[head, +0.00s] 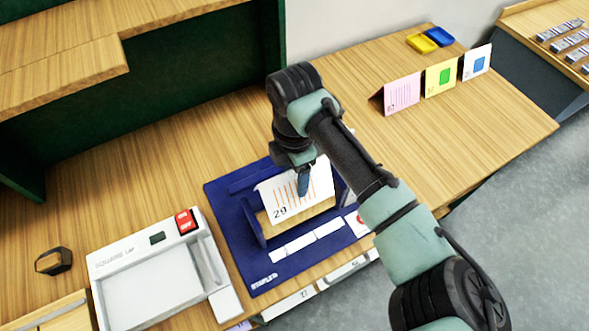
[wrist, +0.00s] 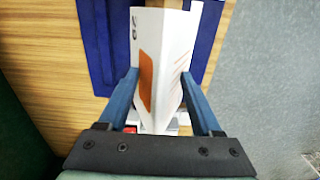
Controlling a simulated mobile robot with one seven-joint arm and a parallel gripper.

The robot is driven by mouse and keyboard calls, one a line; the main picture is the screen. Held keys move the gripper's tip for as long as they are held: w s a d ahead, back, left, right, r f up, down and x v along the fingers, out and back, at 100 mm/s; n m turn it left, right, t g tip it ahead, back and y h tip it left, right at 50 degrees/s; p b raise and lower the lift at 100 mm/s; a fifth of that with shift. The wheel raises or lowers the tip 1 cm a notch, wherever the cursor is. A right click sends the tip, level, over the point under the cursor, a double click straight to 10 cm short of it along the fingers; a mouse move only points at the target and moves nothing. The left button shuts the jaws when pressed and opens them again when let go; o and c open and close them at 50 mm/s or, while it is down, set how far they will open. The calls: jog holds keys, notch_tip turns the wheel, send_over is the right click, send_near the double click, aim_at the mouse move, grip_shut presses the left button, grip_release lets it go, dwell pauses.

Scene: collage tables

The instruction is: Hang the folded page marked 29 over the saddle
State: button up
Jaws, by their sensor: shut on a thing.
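The folded page marked 29 (head: 278,197) is white with orange stripes, fold upward like a tent. My gripper (head: 303,184) is shut on it near the fold. In the wrist view the page (wrist: 155,45) sits between the two fingers (wrist: 159,95), with an orange block on one face and thin stripes on the other. The page is over the saddle, a wooden piece (head: 306,214) between blue end walls on a blue base (head: 222,212). The page hides most of the saddle's top, and I cannot tell whether it rests on it.
A white machine (head: 105,262) with a red switch stands left of the base. Pink (head: 402,93), yellow (head: 440,78) and white (head: 477,62) folded pages stand at the back right, near yellow (head: 422,43) and blue (head: 440,36) trays. The table between is clear.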

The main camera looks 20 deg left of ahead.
jog(key=shift+f+b, duration=3.85)
jog(key=shift+f, duration=1.85)
jog(key=o, duration=1.4)
jog(key=shift+c, duration=0.2)
notch_tip(320, 180, up, 13)
jog(key=shift+r+b, duration=0.1)
jog(key=shift+b, duration=0.9)
